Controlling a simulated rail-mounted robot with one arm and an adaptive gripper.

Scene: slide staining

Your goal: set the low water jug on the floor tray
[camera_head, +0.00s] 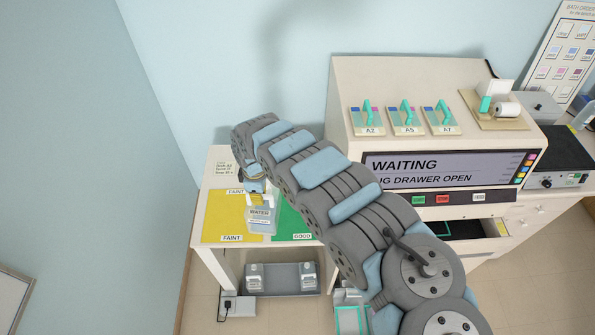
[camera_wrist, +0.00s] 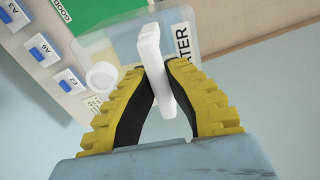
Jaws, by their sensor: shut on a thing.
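The water jug (camera_head: 262,220) is a translucent jug with a WATER label. In the head view it shows over the seam between the yellow and green areas of the small table; I cannot tell whether it touches the top. My gripper (camera_head: 256,197) is at its top. In the wrist view, the yellow fingers of my gripper (camera_wrist: 158,72) are shut on the jug's white handle (camera_wrist: 150,45). The jug's round white cap (camera_wrist: 101,77) is beside the handle. The grey floor tray (camera_head: 283,290) lies low under the table, with two white-topped containers on it, one near each end.
The table has a yellow FAINT area (camera_head: 220,218) and a green GOOD area (camera_head: 292,222). A stainer (camera_head: 440,130) reading WAITING stands right, its drawer (camera_head: 465,235) open. My arm hides part of the table. A power box (camera_head: 237,306) sits left of the tray.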

